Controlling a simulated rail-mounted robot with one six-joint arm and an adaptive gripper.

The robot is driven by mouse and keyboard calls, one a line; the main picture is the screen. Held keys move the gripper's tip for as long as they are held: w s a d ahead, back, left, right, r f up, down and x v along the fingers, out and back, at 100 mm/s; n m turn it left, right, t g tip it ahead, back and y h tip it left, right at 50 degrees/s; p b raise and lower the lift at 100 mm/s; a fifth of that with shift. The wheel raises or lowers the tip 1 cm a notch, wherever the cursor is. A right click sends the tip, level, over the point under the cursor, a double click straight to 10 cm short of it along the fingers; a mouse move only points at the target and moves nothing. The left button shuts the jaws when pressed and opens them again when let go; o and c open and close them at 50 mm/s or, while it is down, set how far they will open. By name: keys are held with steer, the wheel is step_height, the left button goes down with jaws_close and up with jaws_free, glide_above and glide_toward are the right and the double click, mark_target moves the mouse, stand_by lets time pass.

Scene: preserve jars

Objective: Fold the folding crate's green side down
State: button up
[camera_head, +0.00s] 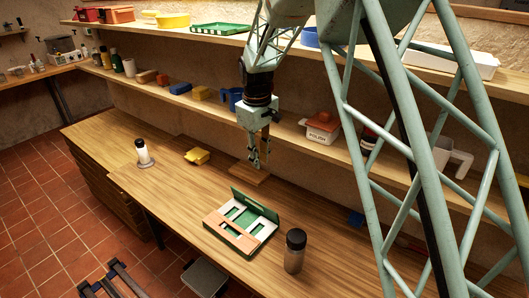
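The folding crate (210,219) lies on the wooden workbench at the picture's centre. One long green side (256,204) stands raised along its far edge. White panels and a peach-coloured panel lie low in the crate, with green showing between them. My gripper (256,165) points down over the bench behind the crate, apart from the green side. Its fingers are small in the picture, and I cannot tell how far apart they are.
A dark-lidded jar (295,251) stands close to the crate's right. A flat wooden board (246,172) lies below my gripper. A yellow object (197,156) and a white-and-black bottle (143,154) stand to the left. The shelf (290,133) runs behind; the bench's left-middle is clear.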

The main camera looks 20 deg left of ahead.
steer(key=shift+w+d+r, duration=0.1)
steer(key=shift+d+r, duration=0.4)
steer(key=shift+r, duration=0.4)
steer(key=shift+w+d+r, duration=0.1)
steer(key=shift+d+r, duration=0.35)
steer(key=shift+r, duration=0.4)
steer(key=shift+c, duration=0.4)
steer(key=c, duration=0.5)
steer(key=shift+f+m, duration=0.15)
steer(key=shift+m, duration=0.15)
jaws_close()
step_height(320, 180, down, 12)
steer(key=m+b, duration=0.1)
steer(key=m, duration=1.5)
steer(key=shift+s+a+m+g, duration=0.4)
steer(key=shift+a, duration=0.05)
